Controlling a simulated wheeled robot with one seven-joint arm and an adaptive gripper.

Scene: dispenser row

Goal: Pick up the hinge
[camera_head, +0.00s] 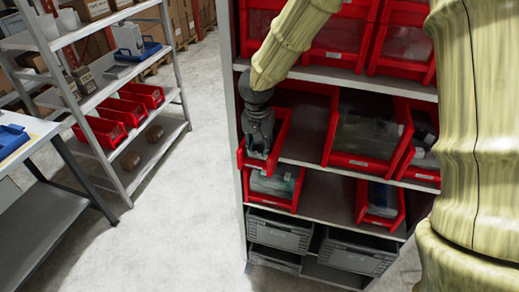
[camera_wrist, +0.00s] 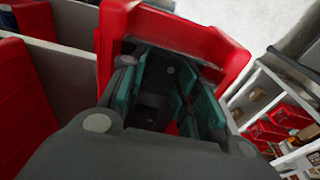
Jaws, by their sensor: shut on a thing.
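My gripper (camera_head: 261,145) reaches into a red bin (camera_head: 284,138) at the left end of the middle shelf, fingers pointing down. In the wrist view, the teal-padded fingers of my gripper (camera_wrist: 165,92) are inside the same red bin (camera_wrist: 218,45). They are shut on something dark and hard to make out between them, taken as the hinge. The hinge's shape is mostly hidden by the fingers and the bin's shadow.
More red bins stand beside, above and below, including one with clear-wrapped contents (camera_head: 368,135). Grey crates (camera_head: 279,233) fill the lower shelf. The upper shelf board (camera_head: 345,78) lies close to my arm. Open floor (camera_head: 190,215) is to the left, before another rack.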

